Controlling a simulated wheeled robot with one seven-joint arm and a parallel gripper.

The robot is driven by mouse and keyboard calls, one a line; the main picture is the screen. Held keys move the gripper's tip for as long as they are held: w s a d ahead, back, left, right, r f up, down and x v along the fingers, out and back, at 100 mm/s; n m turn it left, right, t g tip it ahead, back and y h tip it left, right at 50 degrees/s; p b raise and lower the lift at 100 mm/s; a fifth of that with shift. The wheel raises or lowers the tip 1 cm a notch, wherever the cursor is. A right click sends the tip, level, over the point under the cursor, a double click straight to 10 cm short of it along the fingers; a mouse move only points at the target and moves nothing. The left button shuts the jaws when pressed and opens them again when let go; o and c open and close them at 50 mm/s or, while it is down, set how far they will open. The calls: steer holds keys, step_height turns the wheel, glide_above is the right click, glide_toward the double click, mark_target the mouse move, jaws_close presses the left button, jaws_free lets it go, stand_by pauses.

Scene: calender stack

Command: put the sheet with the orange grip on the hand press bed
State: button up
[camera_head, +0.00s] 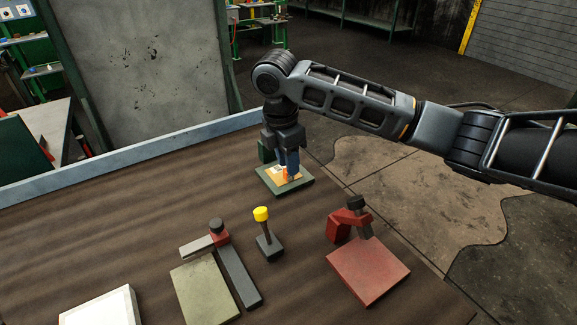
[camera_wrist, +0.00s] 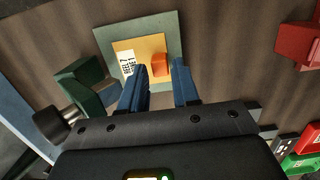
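The tan sheet (camera_wrist: 150,45) lies on a square green bed (camera_head: 300,185) at the table's far side. The wrist view shows a white printed patch (camera_wrist: 127,62) on the sheet. Its small orange grip (camera_wrist: 160,65) stands up near the sheet's middle. My gripper (camera_head: 288,168) points down over the sheet with blue fingers apart. In the wrist view the grip shows between the fingertips, with a gap on each side; I cannot tell how far down they reach. A green upright with a dark knob (camera_wrist: 48,125) stands beside this bed. A red press-like device (camera_head: 368,270) stands at the right; I cannot tell which is the hand press.
A yellow-knobbed lever on a dark base (camera_head: 268,245) stands mid-table. Left of it is a grey-green board with a dark bar (camera_head: 205,293). A white block (camera_head: 103,308) is at the front left. Bare table lies left of the green bed.

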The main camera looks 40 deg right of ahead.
mark_target(284, 181)
step_height(284, 181, up, 10)
steer(key=a, duration=0.1)
steer(key=shift+w+a, duration=0.1)
stand_by(0.3)
